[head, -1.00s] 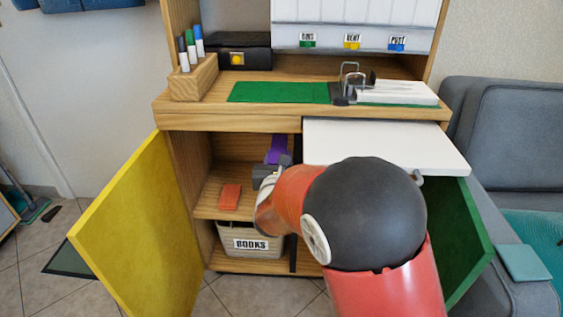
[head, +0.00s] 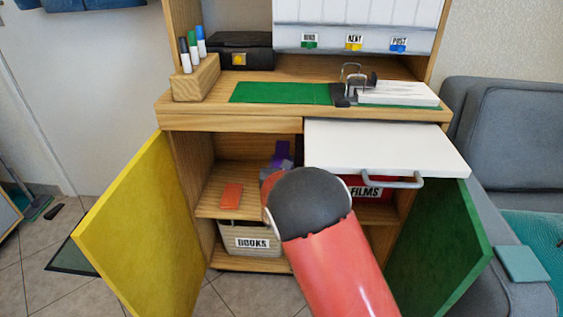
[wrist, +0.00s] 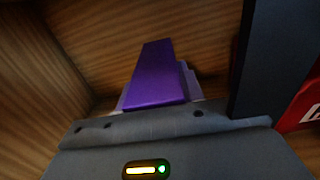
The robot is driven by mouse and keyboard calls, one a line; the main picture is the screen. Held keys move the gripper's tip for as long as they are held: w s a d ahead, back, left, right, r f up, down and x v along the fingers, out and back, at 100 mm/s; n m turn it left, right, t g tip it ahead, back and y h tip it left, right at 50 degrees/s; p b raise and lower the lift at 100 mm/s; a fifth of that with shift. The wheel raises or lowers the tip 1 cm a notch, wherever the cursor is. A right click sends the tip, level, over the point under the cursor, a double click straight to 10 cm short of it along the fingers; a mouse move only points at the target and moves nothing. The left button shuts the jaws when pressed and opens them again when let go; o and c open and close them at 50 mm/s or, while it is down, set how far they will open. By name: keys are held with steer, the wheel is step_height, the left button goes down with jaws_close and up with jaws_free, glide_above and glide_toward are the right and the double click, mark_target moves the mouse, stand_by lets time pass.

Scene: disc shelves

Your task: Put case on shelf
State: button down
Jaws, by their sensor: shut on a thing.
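A purple case (head: 282,154) is inside the left cupboard compartment, partly hidden behind my arm in the head view. In the wrist view the purple case (wrist: 157,74) stands out beyond the gripper body, with wooden walls around it. My gripper (wrist: 158,104) is shut on the case. In the head view its fingers are mostly hidden by my arm. The wooden shelf board (head: 212,205) lies below, with an orange-red case (head: 231,196) lying flat on it at the left.
A basket labelled BOOKS (head: 250,240) stands under the shelf. A red box labelled FILMS (head: 365,191) is in the right compartment. A dark divider (wrist: 275,50) is close at the gripper's right. The yellow door (head: 140,230) and green door (head: 440,240) stand open; a white pull-out board (head: 385,147) juts forward above.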

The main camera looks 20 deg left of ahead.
steer(key=c, duration=0.9)
jaws_free()
steer(key=b+v, duration=0.1)
steer(key=v, duration=1.1)
steer(key=shift+s, duration=0.1)
